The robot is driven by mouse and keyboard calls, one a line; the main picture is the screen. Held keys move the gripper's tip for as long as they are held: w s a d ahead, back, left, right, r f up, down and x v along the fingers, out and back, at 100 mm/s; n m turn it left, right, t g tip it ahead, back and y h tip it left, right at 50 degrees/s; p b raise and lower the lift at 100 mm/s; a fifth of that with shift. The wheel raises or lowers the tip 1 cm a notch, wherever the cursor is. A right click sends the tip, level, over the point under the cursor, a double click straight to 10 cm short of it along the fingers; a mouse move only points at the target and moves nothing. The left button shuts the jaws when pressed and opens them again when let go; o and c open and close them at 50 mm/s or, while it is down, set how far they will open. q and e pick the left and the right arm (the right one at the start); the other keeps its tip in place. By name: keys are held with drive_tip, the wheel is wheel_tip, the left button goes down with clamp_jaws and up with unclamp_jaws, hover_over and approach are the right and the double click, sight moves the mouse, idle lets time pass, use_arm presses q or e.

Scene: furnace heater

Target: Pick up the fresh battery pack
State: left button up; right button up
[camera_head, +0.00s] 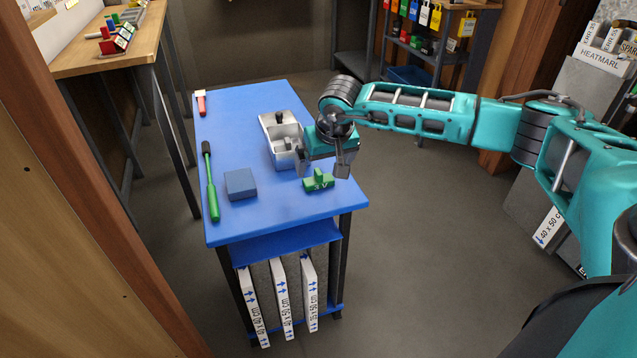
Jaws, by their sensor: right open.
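A small green battery pack (318,181) with white lettering lies on the blue table (280,215), near its front right corner. My right gripper (322,172) reaches in from the right. It is open and points down just above the pack, with a finger on each side of it. I cannot tell whether the fingers touch the pack. A grey metal box (277,127) with open compartments stands just behind and left of the gripper. My left gripper does not show.
A blue-grey block (240,184), a green-handled screwdriver (210,185) and a red item (201,103) lie on the table's left side. White filters (283,297) stand on the shelf below. A wooden bench (110,55) stands at the upper left. The table's front middle is clear.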

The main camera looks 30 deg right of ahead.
sight(320, 173)
drive_tip(key=shift+b+x, duration=0.55)
drive_tip(key=shift+x, duration=2.6)
drive_tip(key=shift+w+r, duration=0.1)
drive_tip(key=shift+c, duration=0.4)
drive_tip(key=c, duration=0.9)
drive_tip(key=shift+c, duration=0.3)
drive_tip(key=shift+r, duration=0.15)
